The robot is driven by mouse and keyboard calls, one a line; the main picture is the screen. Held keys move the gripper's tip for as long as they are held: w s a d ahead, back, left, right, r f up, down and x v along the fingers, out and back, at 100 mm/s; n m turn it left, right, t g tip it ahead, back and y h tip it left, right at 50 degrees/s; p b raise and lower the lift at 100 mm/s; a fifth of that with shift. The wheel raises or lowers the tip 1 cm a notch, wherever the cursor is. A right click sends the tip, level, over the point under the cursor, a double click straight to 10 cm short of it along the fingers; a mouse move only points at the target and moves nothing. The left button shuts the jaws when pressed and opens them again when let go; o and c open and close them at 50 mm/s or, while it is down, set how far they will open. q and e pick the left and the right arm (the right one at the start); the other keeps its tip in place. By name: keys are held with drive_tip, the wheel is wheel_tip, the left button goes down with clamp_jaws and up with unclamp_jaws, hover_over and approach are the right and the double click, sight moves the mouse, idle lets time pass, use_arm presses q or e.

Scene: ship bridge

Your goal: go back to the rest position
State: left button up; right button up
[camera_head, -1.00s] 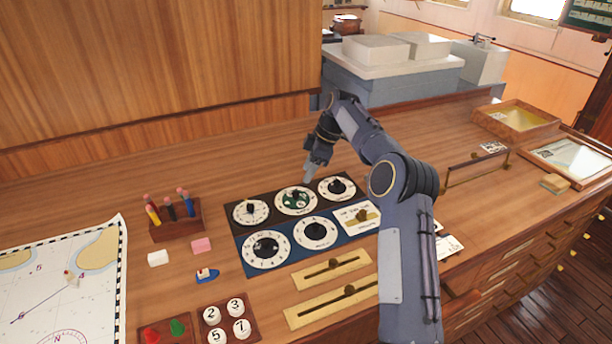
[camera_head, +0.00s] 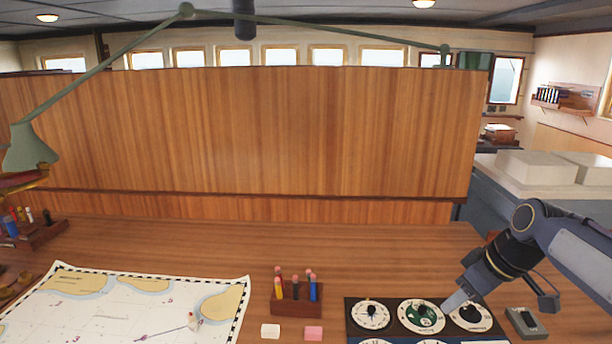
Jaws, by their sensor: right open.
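My right gripper (camera_head: 456,301) is at the lower right, pointing down and left. Its fingertips show over the dial panel (camera_head: 387,315), near the middle dial (camera_head: 421,316) with the green centre. It holds nothing that I can see. Whether the fingertips touch the panel I cannot tell. My right arm comes in from the right edge. My left gripper is not in view.
A nautical chart (camera_head: 103,309) lies at the left. A wooden pencil holder (camera_head: 297,301), a white eraser (camera_head: 270,331) and a pink eraser (camera_head: 313,333) are in the middle. A green lamp (camera_head: 29,148) hangs at the left. A wooden partition (camera_head: 250,130) stands behind the desk.

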drive_tip(key=s+a+f+m, duration=0.2)
drive_tip(key=s+f, duration=0.1)
drive_tip(key=s, duration=0.5)
drive_tip(key=s+a+f+m+t, duration=0.1)
drive_tip(key=s+a+f+m, duration=0.2)
drive_tip(key=s, duration=0.5)
drive_tip(key=s+a+f+m, duration=0.3)
drive_tip(key=s, duration=0.5)
drive_tip(key=shift+s+a+f+t, duration=0.2)
drive_tip(key=shift+s+a+t, duration=0.05)
drive_tip(key=shift+t, duration=0.15)
